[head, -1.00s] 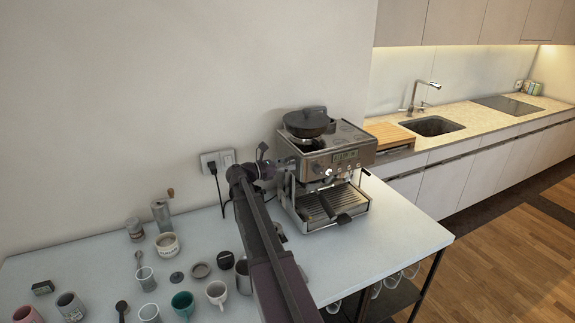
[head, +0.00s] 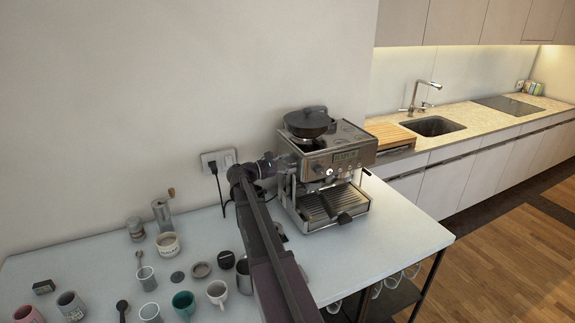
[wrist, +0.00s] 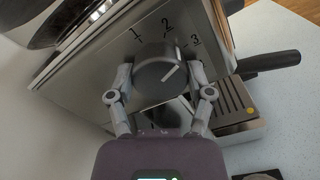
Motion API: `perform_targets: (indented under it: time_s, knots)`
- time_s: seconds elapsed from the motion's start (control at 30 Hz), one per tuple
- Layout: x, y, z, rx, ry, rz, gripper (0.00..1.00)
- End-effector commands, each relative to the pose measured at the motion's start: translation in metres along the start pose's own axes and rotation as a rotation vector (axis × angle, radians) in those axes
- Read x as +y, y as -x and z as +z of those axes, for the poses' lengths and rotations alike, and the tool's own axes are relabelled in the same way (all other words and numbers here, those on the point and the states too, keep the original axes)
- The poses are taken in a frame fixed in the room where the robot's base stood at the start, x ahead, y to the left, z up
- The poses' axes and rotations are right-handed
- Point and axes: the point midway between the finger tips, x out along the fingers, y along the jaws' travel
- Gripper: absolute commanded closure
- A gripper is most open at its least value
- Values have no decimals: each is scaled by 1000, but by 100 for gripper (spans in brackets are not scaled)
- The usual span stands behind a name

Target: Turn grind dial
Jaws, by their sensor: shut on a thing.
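The grind dial (wrist: 158,72) is a round dark grey knob with a pale pointer line, on the silver side panel of the espresso machine (head: 328,165). The numbers 1, 2 and 3 are printed around it. The pointer line slants up to the right, between the 2 and the 3. My gripper (wrist: 160,84) is shut on the dial, one finger on each side, in the wrist view. In the head view my gripper (head: 281,163) reaches the machine's left side; the dial is hidden there.
The portafilter handle (wrist: 268,62) and drip tray (wrist: 232,104) lie to the right in the wrist view. Cups, jars and a hand grinder (head: 162,212) stand on the white table at the left. A wall socket (head: 217,160) with a plug is behind my arm.

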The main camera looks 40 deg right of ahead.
Motion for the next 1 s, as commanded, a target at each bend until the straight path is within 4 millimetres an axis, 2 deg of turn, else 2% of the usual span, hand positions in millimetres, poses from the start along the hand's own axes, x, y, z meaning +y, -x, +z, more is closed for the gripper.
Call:
perform_targets:
  time_s: [0.33, 0.83, 0.87, 0.93, 0.97, 1.0]
  knots:
    - [1, -1, 0, -1, -178, 2, 81]
    - [1, -2, 0, -2, -206, 3, 81]
    - [1, -2, 0, -2, -206, 3, 27]
    - [1, -2, 0, -2, -205, 2, 7]
    - [1, -2, 0, -2, -205, 2, 0]
    - [1, -2, 0, -2, -205, 2, 0]
